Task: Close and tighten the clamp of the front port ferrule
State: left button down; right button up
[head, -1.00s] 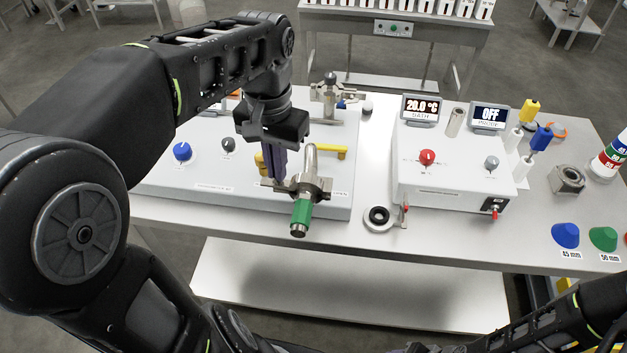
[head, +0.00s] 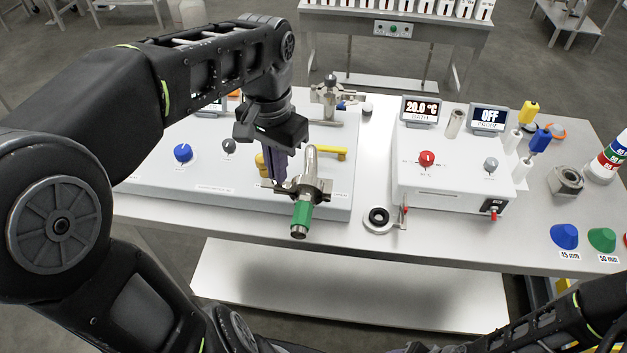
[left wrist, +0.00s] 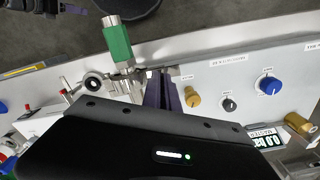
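The clamp (head: 322,189) is a metal clamp around the front port joint, at the front edge of the white panel. A fitting with a green sleeve (head: 302,214) sticks out toward me from it; the sleeve also shows in the left wrist view (left wrist: 118,43). My left gripper (head: 273,181) points down at the clamp's left end. Its purple fingers are close together, with a narrow gap, and appear shut on the clamp's end piece; the fingers hide that piece. They also show in the left wrist view (left wrist: 161,75). My right gripper is barely visible at the bottom edge (head: 418,349).
A second clamped port (head: 331,90) stands behind. A black-and-white ring (head: 378,217) lies right of the fitting. The white bath box (head: 450,180) stands further right.

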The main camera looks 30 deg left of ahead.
pick_arm(q)
jog(key=shift+r+m+p, duration=0.1)
jog(key=shift+m+p, duration=0.2)
jog(key=shift+m, duration=0.9)
jog(key=shift+m+p, duration=0.45)
jog(key=shift+m, duration=0.65)
